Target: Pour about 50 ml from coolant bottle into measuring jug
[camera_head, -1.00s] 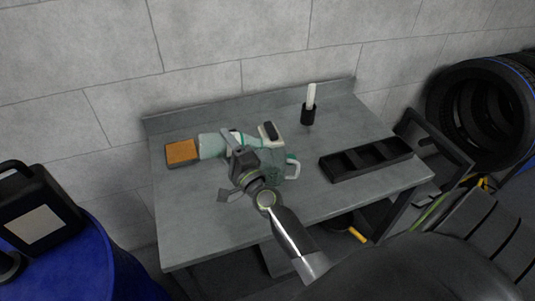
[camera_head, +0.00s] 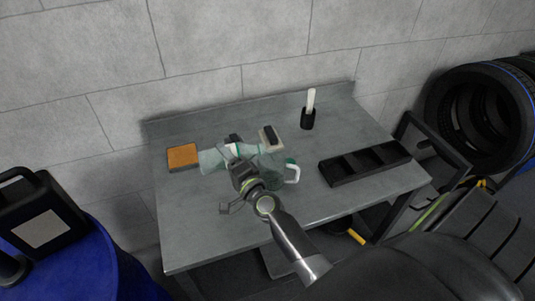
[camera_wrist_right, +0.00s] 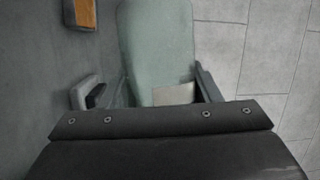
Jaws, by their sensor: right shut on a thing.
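The coolant bottle (camera_head: 213,160) is pale green and translucent. My right gripper (camera_head: 236,158) is shut on it and holds it lying over on its side above the bench, its neck end towards the right. In the right wrist view the bottle (camera_wrist_right: 157,45) fills the space between the jaws (camera_wrist_right: 150,88), with a pale label patch near them. The measuring jug (camera_head: 275,172), clear with a green rim and white handle, stands on the bench just right of the gripper, partly hidden by it. Bottle mouth and liquid level cannot be made out. My left gripper is out of view.
An orange-topped block (camera_head: 182,154) lies left on the grey bench (camera_head: 340,205). A pale block with a black top (camera_head: 269,138) is behind the jug. A black holder with a white stick (camera_head: 308,116) and a black compartment tray (camera_head: 365,162) are to the right.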

